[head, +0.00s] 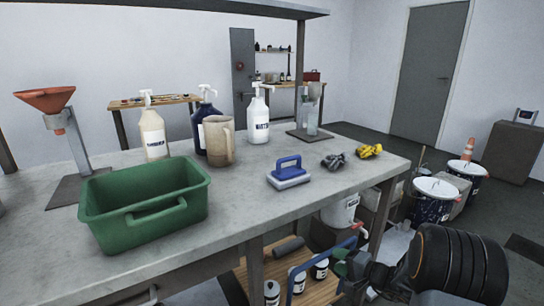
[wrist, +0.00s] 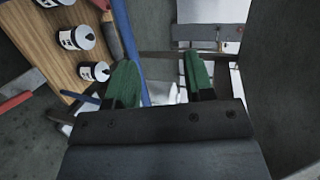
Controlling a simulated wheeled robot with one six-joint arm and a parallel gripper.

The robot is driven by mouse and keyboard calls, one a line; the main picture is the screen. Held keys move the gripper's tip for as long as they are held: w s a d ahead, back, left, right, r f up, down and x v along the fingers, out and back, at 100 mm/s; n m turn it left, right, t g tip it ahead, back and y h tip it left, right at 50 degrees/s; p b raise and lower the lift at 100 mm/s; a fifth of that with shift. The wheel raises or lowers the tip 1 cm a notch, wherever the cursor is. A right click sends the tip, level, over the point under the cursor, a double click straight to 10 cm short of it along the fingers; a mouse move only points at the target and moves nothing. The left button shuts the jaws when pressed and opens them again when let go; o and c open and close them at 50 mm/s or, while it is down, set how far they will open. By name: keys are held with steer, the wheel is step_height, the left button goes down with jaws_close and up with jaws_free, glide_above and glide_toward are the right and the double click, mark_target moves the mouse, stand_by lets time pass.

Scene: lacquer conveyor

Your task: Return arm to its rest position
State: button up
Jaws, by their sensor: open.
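My gripper (wrist: 161,76) shows in the wrist view with its two green-padded fingers apart and nothing between them. In the head view my gripper (head: 346,266) is at the lower right, below the level of the workbench top and beyond its front right corner. My arm shows as a dark ribbed part at the lower right of the head view, partly cut off by the frame.
Below is a wooden shelf (head: 250,280) with labelled containers. A blue bar (head: 318,268) passes close to my gripper. Lidded buckets (head: 433,200) stand right.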

steer(key=s+a+r+n+g+p, duration=0.25)
steer(key=s+a+r+p, duration=0.2)
steer(key=r, duration=0.25)
steer(key=s+a+r+n+g+h+p, duration=0.1)
steer(key=s+a+r+n+g+p, duration=0.15)
steer(key=r+p, duration=0.4)
steer(key=s+a+r+n+g+p, duration=0.1)
steer(key=s+a+r+g+p, duration=0.25)
steer(key=r, duration=0.55)
steer(key=s+d+r+n+h+p, duration=0.1)
steer(key=s+r+n+h+p, duration=0.1)
steer(key=s+r+h+p, duration=0.2)
steer(key=s+d+r+n+h+p, duration=0.1)
steer(key=s+r+h+p, duration=0.3)
steer(key=r, duration=1.1)
steer(key=s+n+t+p, duration=0.1)
steer(key=s+p, duration=0.2)
steer(key=p, duration=0.3)
steer(key=shift+s+d+h, duration=0.3)
steer(key=shift+d+h, duration=0.05)
steer(key=shift+h, duration=0.05)
steer(key=shift+c, duration=0.5)
